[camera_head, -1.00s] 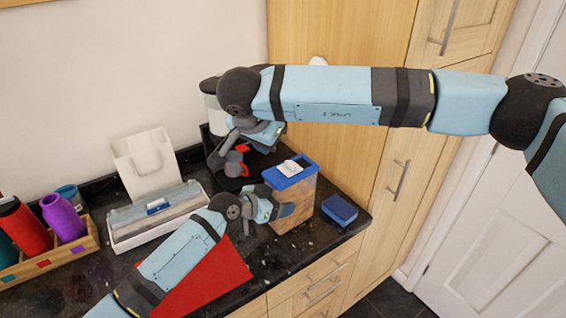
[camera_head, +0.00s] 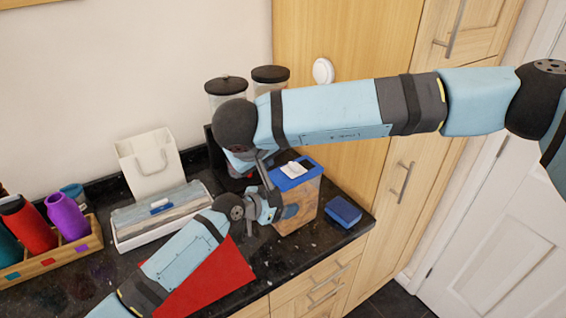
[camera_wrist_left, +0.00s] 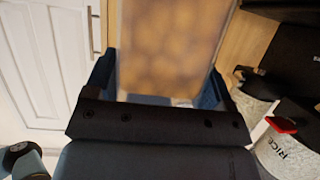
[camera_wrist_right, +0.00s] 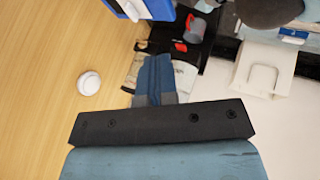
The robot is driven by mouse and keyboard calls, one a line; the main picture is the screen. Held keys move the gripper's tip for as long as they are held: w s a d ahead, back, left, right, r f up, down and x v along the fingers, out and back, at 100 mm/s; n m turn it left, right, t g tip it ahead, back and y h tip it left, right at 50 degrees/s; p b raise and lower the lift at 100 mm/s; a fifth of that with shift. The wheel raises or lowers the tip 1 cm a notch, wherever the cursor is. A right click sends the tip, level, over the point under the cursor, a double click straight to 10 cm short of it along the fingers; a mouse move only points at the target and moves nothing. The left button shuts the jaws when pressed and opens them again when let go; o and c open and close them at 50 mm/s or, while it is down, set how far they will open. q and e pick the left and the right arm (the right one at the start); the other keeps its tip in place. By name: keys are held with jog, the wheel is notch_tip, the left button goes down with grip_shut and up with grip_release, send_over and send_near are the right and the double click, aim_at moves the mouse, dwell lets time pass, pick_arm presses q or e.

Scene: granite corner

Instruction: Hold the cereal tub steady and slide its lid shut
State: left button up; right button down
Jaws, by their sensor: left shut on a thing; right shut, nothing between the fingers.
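The cereal tub (camera_head: 293,217) stands upright near the counter's front edge. Its blue lid (camera_head: 311,175) carries a white slider (camera_head: 291,169), with a dark gap beside it. My left gripper (camera_head: 280,208) is shut on the tub's side; in the left wrist view the tub body (camera_wrist_left: 165,40) fills the space between the fingers. My right gripper is shut and empty; its fingers (camera_wrist_right: 155,75) show together in the right wrist view. In the head view it hangs at the lid's left side, partly hidden by its wrist. The lid (camera_wrist_right: 118,6) and slider (camera_wrist_right: 136,9) show at that view's top edge, apart from the fingers.
A blue box (camera_head: 343,210) lies right of the tub. A red mat (camera_head: 215,282) lies under my left arm. A white bag (camera_head: 150,160), a long tray (camera_head: 160,215) and a wooden bottle caddy (camera_head: 85,243) stand left. Lidded canisters (camera_head: 227,88) stand behind.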

send_near(290, 169)
jog(key=a+f, duration=0.1)
jog(key=f, duration=0.1)
jog(key=a+f, duration=0.1)
jog(key=f, duration=0.1)
jog(key=shift+w+a, duration=0.25)
jog(key=shift+a, duration=0.05)
jog(key=shift+w+d+f, duration=0.15)
jog(key=shift+w+d, duration=0.45)
jog(key=shift+w+d+f, duration=0.2)
jog(key=shift+w+d, duration=0.7)
jog(key=shift+d, duration=0.1)
jog(key=shift+w+d, duration=0.75)
jog(key=shift+d, duration=0.2)
jog(key=shift+w+d, duration=0.75)
jog(key=shift+d, duration=0.15)
